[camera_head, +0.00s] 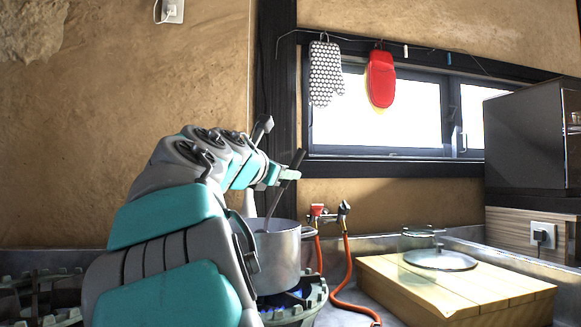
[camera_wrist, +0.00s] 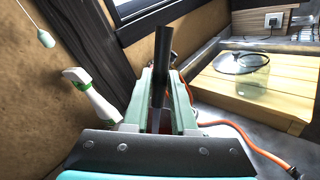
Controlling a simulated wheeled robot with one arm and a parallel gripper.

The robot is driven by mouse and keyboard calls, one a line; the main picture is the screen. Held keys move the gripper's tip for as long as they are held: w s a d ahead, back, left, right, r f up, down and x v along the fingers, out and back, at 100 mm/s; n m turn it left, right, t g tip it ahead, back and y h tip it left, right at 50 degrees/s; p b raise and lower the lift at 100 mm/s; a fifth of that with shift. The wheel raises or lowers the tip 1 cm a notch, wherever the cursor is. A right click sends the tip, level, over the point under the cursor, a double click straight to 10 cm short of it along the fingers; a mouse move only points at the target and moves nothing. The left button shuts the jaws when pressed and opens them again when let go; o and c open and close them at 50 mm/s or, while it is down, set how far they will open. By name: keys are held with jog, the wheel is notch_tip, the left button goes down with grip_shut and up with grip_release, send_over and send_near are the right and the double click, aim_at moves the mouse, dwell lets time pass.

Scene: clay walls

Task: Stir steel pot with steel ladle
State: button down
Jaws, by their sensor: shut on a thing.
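The steel pot (camera_head: 282,255) stands on a stove burner with a blue flame under it, to the right of my arm. The steel ladle (camera_head: 283,187) leans in the pot, its dark handle tilted up to the right. My gripper (camera_head: 283,174) is shut on the ladle's handle above the pot's rim. In the wrist view the dark handle (camera_wrist: 162,60) stands between the two green fingers of my gripper (camera_wrist: 160,95). The ladle's bowl is hidden inside the pot. My arm covers the left part of the pot.
A wooden board (camera_head: 455,287) with a glass lid (camera_head: 440,260) lies on the counter at the right. An orange hose (camera_head: 345,275) runs beside the pot. A white and green bottle-like object (camera_wrist: 92,95) is left of my gripper. Mitts (camera_head: 381,79) hang high by the window.

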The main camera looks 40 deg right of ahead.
aim_at(281, 189)
jog(key=shift+w+a+f+b, duration=0.15)
jog(key=shift+w+f+b, duration=0.1)
jog(key=shift+f, duration=0.4)
jog(key=shift+w+a+f+b, duration=0.1)
jog(key=shift+w+f, duration=0.1)
jog(key=shift+f, duration=0.45)
jog(key=shift+w+a+f+b, duration=0.15)
jog(key=shift+w+f+b, duration=0.1)
jog(key=shift+f, duration=0.4)
